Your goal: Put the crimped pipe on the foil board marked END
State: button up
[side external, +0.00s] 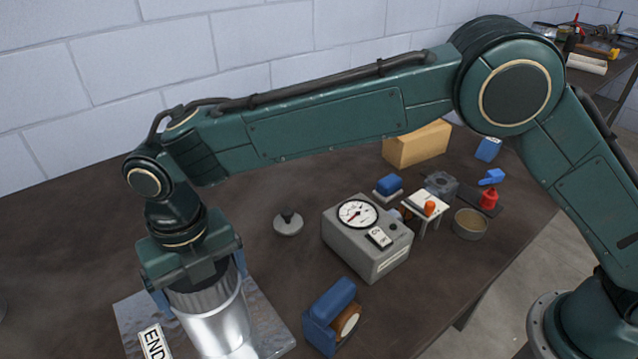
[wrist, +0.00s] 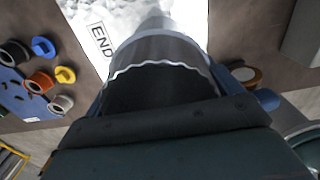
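The silver metal pipe (side external: 217,322) stands about upright beneath my gripper (side external: 200,286), with its ribbed, crimped end at the top. My gripper's blue fingers sit on opposite sides of that end, shut on it. In the wrist view the pipe's wavy crimped rim (wrist: 160,64) shows between the fingers. The foil board (side external: 272,322) lies on the table under and around the pipe. Its END label (side external: 154,343) is left of the pipe and also shows in the wrist view (wrist: 101,38). The pipe's lower end is cut off or hidden, so I cannot tell whether it touches the board.
A blue roller device (side external: 332,315) stands close right of the board. A grey gauge box (side external: 365,245) and a grey knobbed disc (side external: 288,223) are behind it. A cardboard box (side external: 415,145) and a round tin (side external: 470,224) are farther off. The wrist view shows several coloured rings at left.

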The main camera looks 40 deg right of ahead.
jog(key=shift+o, duration=0.6)
jog(key=shift+r, duration=0.1)
notch_tip(320, 180, up, 12)
dwell(0.4)
jog(key=shift+r, duration=0.1)
dwell(0.4)
